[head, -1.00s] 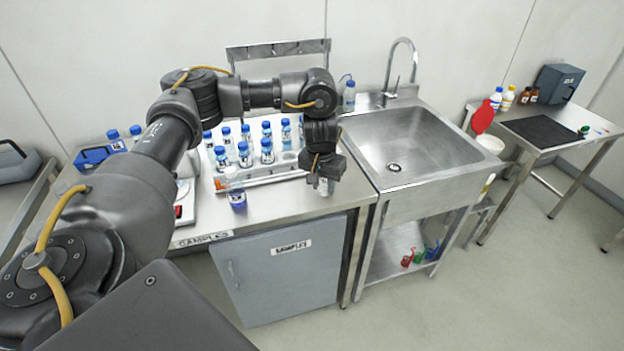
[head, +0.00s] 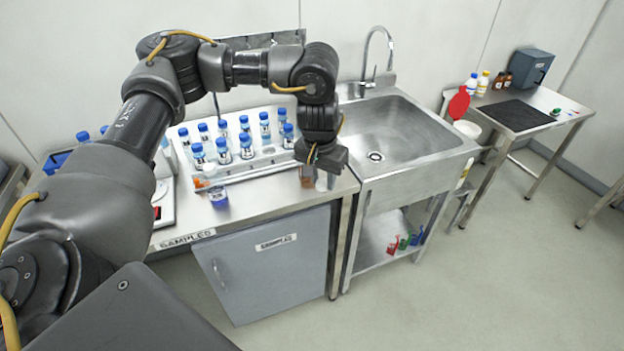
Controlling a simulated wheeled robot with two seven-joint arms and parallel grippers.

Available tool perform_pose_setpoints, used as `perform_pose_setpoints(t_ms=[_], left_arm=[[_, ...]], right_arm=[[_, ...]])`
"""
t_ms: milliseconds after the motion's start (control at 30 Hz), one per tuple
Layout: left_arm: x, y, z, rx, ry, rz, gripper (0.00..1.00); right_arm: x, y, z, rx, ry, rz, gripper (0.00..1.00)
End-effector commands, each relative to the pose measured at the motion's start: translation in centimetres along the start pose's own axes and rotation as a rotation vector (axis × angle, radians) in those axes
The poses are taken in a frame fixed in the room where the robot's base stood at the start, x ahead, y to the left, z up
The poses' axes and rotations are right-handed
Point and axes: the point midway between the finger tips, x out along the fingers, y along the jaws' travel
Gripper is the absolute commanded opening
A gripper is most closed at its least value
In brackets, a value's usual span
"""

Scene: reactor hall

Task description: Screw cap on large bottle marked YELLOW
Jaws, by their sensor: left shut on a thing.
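My left gripper (head: 320,168) is over the front right part of the samples bench, left of the sink. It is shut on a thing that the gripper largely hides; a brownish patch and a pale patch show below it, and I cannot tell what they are. On the far right table stand a white bottle with a blue cap (head: 472,82), a pale bottle with a yellowish part (head: 483,84) and dark brown bottles (head: 499,80). No marking YELLOW is readable, and I cannot single out a loose cap for it. My right gripper is not in view.
A rack (head: 250,167) with several blue-capped bottles stands on the samples bench (head: 255,205), with a blue-liquid bottle (head: 218,196) in front. The steel sink (head: 395,135) adjoins. The right table (head: 560,123) holds a black mat (head: 518,115) and a grey-blue box (head: 531,67). Floor in front is clear.

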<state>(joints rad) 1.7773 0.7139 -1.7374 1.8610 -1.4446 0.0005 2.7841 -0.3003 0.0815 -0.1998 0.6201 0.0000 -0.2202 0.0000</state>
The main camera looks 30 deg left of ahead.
Motion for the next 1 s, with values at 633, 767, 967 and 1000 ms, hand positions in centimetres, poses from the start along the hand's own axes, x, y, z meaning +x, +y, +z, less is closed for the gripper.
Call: perform_pose_setpoints(t_ms=[633, 767, 967, 1000], left_arm=[[-7.7, 6.6, 5.9, 0.367, 0.000, 0.057, 0.10], [-7.7, 6.6, 5.9, 0.367, 0.000, 0.057, 0.10], [-7.7, 6.7, 5.8, 0.369, 0.000, 0.058, 0.10], [-7.7, 6.8, 5.8, 0.371, 0.000, 0.058, 0.10]], right_arm=[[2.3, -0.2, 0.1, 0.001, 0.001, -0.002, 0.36], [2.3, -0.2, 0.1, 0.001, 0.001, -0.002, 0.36], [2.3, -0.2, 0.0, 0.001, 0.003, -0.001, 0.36], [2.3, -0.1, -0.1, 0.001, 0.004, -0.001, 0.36]])
